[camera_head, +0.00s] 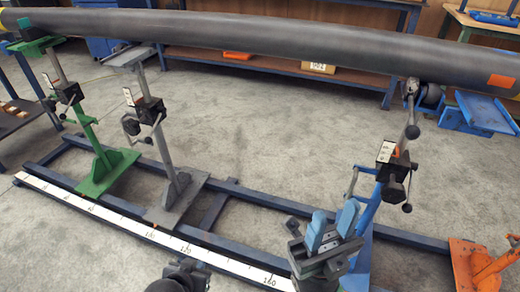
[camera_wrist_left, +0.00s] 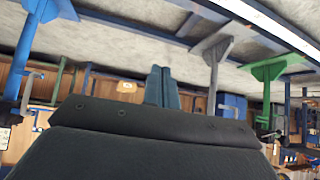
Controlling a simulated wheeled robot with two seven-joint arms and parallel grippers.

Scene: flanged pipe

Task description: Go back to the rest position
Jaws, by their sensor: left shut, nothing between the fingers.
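My left gripper's two blue fingers (camera_wrist_left: 161,88) are pressed together and empty in the left wrist view. In the head view a dark part of what looks like my left arm shows at the bottom edge, left of centre; its fingers cannot be made out there. My right gripper (camera_head: 332,222) is in the head view, right of centre and low, its two blue fingers pointing up with a gap between them and nothing in it. It is in front of the blue stand (camera_head: 367,215), and I cannot tell whether they touch.
A long dark pipe (camera_head: 270,35) spans the top, above the green stand (camera_head: 105,165), grey stand (camera_head: 180,190) and blue stand. An orange stand (camera_head: 470,262) is at lower right. A white scale (camera_head: 130,226) runs along the blue floor rail. Open floor lies behind the stands.

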